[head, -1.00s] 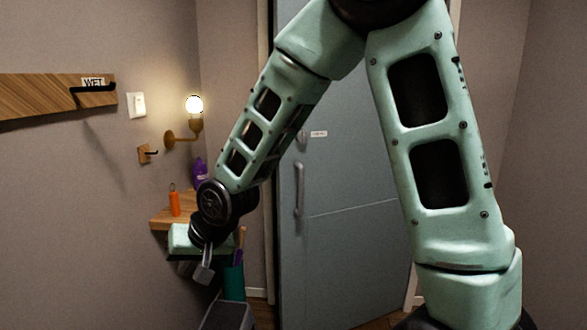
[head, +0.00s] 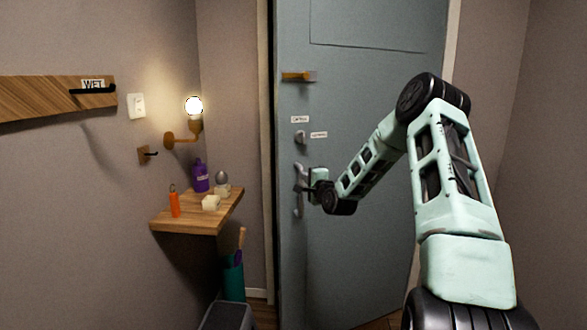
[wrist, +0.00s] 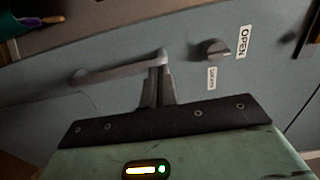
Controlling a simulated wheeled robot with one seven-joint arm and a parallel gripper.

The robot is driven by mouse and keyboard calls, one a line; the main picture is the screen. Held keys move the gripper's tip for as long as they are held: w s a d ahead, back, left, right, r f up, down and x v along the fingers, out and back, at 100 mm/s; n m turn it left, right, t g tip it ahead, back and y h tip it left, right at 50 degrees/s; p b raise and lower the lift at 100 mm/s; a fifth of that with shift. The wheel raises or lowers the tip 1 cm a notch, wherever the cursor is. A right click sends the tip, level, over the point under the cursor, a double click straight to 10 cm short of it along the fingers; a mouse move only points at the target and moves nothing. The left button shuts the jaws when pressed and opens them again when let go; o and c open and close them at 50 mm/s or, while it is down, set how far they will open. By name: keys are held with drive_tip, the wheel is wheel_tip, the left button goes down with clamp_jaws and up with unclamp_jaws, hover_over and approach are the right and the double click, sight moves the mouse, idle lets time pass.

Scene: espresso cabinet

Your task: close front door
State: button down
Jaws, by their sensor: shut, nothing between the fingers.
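The front door (head: 360,255) is a tall grey-blue panel in the head view. It slants, with its handle side nearer me, and a dark gap runs along its left edge, so it looks ajar. Its grey bar handle (head: 298,207) is upright near that edge. My gripper (head: 303,186) is at the handle, partly hiding its middle. In the wrist view, my shut, empty gripper (wrist: 161,68) points at the door, by one end of the handle (wrist: 115,72). I cannot tell whether the fingers touch it. A round lock knob (wrist: 213,48) sits beside an "OPEN" label (wrist: 243,42).
A lit lamp (head: 194,108) is on the left wall.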

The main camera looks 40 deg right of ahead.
sight(290, 166)
drive_tip(key=p+x, duration=0.2)
drive_tip(key=x, duration=0.8)
drive_tip(key=shift+w+r+p, duration=0.1)
drive_tip(key=shift+w+p, duration=0.1)
drive_tip(key=shift+p, duration=0.2)
drive_tip(key=shift+w+d, duration=0.2)
drive_tip(key=shift+w, duration=0.4)
drive_tip(key=shift+w, duration=0.1)
